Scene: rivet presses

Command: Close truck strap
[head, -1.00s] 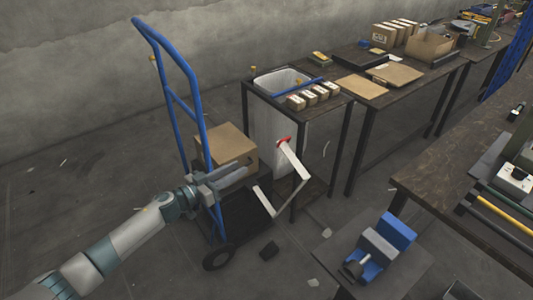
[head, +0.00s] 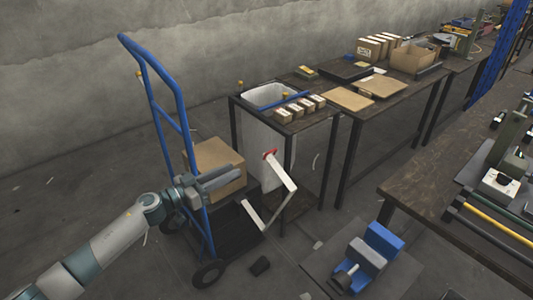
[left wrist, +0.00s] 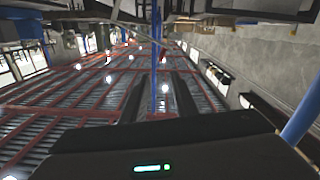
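A blue hand truck (head: 183,98) stands at the centre left, carrying a cardboard box (head: 216,166) on its dark base. A pale jointed strap arm (head: 281,172) with a red end (head: 269,154) sticks out on the truck's right side, bent and apart from the box. My left gripper (head: 232,183) is beside the truck's upright, in front of the box, apart from the strap arm. In the left wrist view its two dark fingers (left wrist: 156,95) have a gap between them, and nothing is seen held. Its contact with the truck is unclear. My right gripper is out of view.
A table with a white bin (head: 276,94) and several small boxes (head: 301,108) stands close behind the strap arm. A blue and grey fixture (head: 367,255) is on a low stand at lower right. A dark workbench (head: 430,188) fills the right. Floor left of the truck is clear.

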